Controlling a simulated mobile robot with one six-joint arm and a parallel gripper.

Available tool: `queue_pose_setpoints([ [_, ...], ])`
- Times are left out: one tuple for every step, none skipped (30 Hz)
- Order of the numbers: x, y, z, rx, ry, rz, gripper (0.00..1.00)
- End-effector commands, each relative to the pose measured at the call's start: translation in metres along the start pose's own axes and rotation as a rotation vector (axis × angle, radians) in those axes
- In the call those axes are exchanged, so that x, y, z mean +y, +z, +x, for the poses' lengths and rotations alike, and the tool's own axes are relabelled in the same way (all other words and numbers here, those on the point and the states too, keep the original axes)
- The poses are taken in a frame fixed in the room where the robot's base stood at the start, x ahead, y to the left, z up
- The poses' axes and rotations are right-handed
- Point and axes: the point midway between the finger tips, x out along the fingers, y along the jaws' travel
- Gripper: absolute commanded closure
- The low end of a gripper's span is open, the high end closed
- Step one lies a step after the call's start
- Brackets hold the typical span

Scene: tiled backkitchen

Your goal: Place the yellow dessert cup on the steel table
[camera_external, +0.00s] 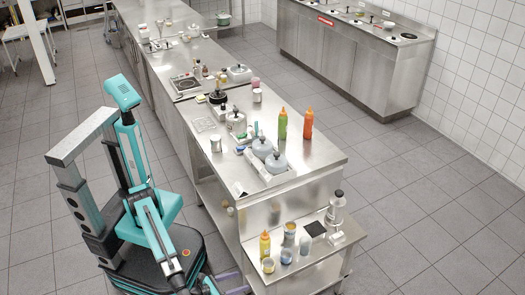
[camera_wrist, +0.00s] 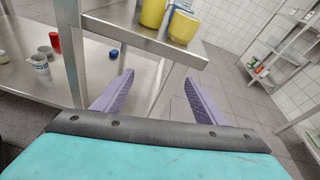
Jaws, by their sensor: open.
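A yellow cup (camera_external: 268,265) stands near the front left edge of the small steel end table (camera_external: 318,262). In the wrist view a yellow cup (camera_wrist: 183,27) stands near the edge of a raised steel surface (camera_wrist: 150,40). My gripper (camera_external: 235,283) is low at the left of that table, apart from the cup. In the wrist view my gripper (camera_wrist: 158,80) has its purple fingers spread, with nothing between them. The cup is beyond and above the fingertips. The larger steel table (camera_external: 310,150) adjoins behind.
A yellow bottle (camera_external: 265,245), a blue cup (camera_external: 286,256) and a jar (camera_external: 336,207) are on the end table. The wrist view shows a lower shelf (camera_wrist: 40,95) with a red cup (camera_wrist: 54,41) and a table leg (camera_wrist: 70,60). Open floor (camera_external: 420,240) lies at the right.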

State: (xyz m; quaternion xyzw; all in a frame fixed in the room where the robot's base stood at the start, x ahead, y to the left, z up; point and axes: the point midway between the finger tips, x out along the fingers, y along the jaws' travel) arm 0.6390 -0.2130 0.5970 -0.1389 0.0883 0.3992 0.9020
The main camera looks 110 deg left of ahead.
Motion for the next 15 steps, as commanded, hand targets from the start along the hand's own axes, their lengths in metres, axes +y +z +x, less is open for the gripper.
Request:
queue_pose_setpoints([
  [-0.003,-0.011,0.000,0.047,0.024,-0.024,0.34],
  [-0.002,-0.015,0.000,0.076,0.041,-0.040,0.34],
  [-0.002,-0.021,0.000,0.115,0.065,-0.060,0.34],
  [-0.002,-0.025,0.000,0.143,0.084,-0.076,0.34],
  [-0.001,-0.029,0.000,0.171,0.102,-0.090,0.34],
  [-0.002,-0.033,0.001,0.207,0.128,-0.111,0.34],
  [-0.002,-0.036,0.001,0.235,0.148,-0.127,0.34],
  [-0.002,-0.037,0.001,0.262,0.169,-0.142,0.34],
  [-0.002,-0.041,0.000,0.299,0.196,-0.162,0.34],
  [-0.003,-0.042,0.000,0.326,0.216,-0.178,0.34],
  [-0.004,-0.043,0.000,0.353,0.237,-0.193,0.34],
  [-0.005,-0.044,-0.001,0.389,0.266,-0.214,0.34],
  [-0.006,-0.045,-0.001,0.415,0.287,-0.229,0.34],
  [-0.007,-0.044,-0.002,0.442,0.309,-0.245,0.34],
  [-0.009,-0.044,-0.002,0.477,0.338,-0.265,0.34],
])
